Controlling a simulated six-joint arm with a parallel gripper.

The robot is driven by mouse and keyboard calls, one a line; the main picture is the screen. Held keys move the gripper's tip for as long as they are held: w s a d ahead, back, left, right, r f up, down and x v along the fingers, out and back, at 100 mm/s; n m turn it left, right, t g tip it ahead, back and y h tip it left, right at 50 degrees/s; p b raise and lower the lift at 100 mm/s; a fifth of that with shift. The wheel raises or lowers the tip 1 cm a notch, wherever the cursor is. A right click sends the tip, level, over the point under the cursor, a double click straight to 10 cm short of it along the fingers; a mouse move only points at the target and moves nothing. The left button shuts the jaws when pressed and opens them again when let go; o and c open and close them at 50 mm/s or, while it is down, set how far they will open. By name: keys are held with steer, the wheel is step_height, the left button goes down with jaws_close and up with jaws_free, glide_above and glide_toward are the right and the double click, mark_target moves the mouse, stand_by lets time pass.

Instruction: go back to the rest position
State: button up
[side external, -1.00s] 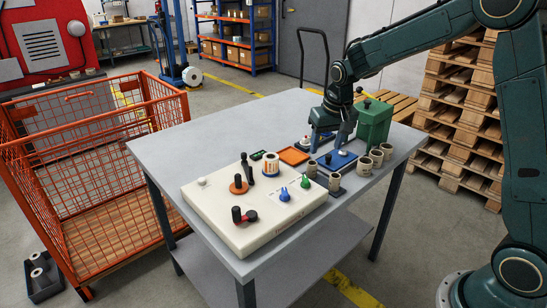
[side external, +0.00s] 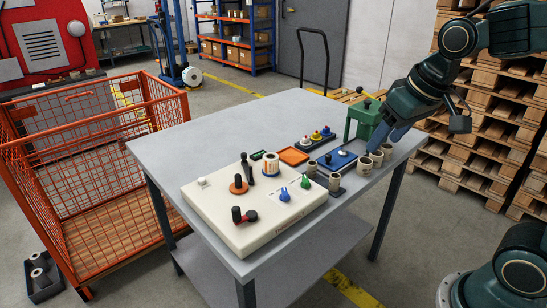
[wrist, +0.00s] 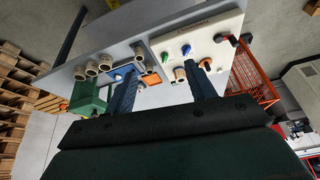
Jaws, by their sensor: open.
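My gripper (side external: 387,138) is above the right end of the grey table (side external: 180,150), next to the green press-like stand (side external: 364,118) and the cardboard cores (side external: 376,157). In the wrist view its two blue fingers (wrist: 160,92) are spread wide with nothing between them. The white label rewinder (side external: 275,230) sits at the front of the table. It carries a black-and-orange spindle, a red-and-black crank (side external: 243,215), a blue knob (side external: 284,195) and a green knob (side external: 305,182). A striped label roll (side external: 271,164) stands by its back edge.
A blue tray (side external: 340,161), an orange tray (side external: 294,156) and a button strip (side external: 318,138) lie on the table. An orange wire cage (side external: 100,165) stands at the left. Pallets (side external: 480,130) are stacked at the right. The table's back left is clear.

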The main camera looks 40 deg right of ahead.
steer(key=s+a+n+t, duration=0.1)
steer(key=s+a, duration=0.1)
steer(key=s, duration=0.7)
steer(key=shift+s+f+n, duration=0.3)
steer(key=shift+s+f, duration=0.1)
stand_by(0.5)
